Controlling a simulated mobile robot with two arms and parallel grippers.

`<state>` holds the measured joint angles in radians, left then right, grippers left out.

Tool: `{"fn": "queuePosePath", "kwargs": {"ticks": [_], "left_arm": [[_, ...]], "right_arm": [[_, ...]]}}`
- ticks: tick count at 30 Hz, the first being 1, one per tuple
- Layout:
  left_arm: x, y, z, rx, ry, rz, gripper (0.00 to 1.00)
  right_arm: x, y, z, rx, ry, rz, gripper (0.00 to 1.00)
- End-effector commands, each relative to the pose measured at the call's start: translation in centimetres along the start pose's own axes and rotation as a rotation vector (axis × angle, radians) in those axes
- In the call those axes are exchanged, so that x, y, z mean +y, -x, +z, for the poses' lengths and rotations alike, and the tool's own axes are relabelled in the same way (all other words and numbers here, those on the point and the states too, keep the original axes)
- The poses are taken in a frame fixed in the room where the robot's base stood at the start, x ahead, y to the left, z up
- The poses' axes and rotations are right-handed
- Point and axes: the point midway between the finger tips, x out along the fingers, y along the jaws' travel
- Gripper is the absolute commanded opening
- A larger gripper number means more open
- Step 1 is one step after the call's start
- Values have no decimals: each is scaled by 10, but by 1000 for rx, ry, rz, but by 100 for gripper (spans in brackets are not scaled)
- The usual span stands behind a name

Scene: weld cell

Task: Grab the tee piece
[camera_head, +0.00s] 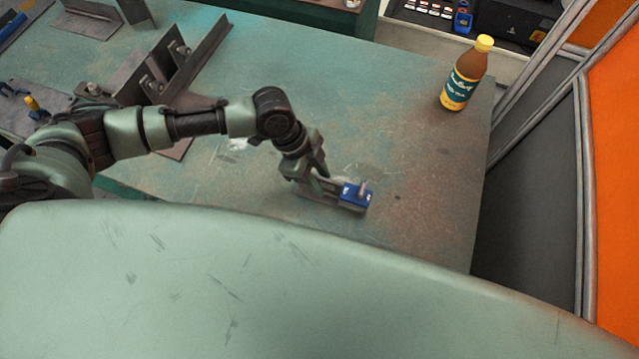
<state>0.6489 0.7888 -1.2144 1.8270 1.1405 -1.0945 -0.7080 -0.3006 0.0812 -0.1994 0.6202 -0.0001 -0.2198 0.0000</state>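My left gripper (322,181) reaches down over the green worktable (420,180), near its front middle. A small blue block (356,193) with white marks and grey metal parts is right at the fingertips. I cannot tell whether the fingers hold it or only overlap it in this view. The steel plates joined in a tee-like shape (197,58) stand at the back left of the table, well away from the gripper; I cannot tell if this is the tee piece. My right gripper is out of view.
A brown bottle with a yellow cap (465,76) stands at the table's back right. A yellow-handled tool (34,104) lies at the far left. Grey-framed orange panels (615,170) rise beyond the right edge. The table's middle back is clear.

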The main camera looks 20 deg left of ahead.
Motion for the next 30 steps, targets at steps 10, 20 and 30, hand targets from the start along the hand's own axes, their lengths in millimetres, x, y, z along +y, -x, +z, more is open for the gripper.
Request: {"fn": "queuePosePath", "kwargs": {"ticks": [10, 20, 30], "left_arm": [[0, 0, 0, 0, 0, 0, 0], [0, 0, 0, 1, -1, 0, 0], [0, 0, 0, 1, -1, 0, 0]], "right_arm": [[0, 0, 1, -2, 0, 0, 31], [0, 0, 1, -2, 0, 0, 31], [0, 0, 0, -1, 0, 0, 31]]}}
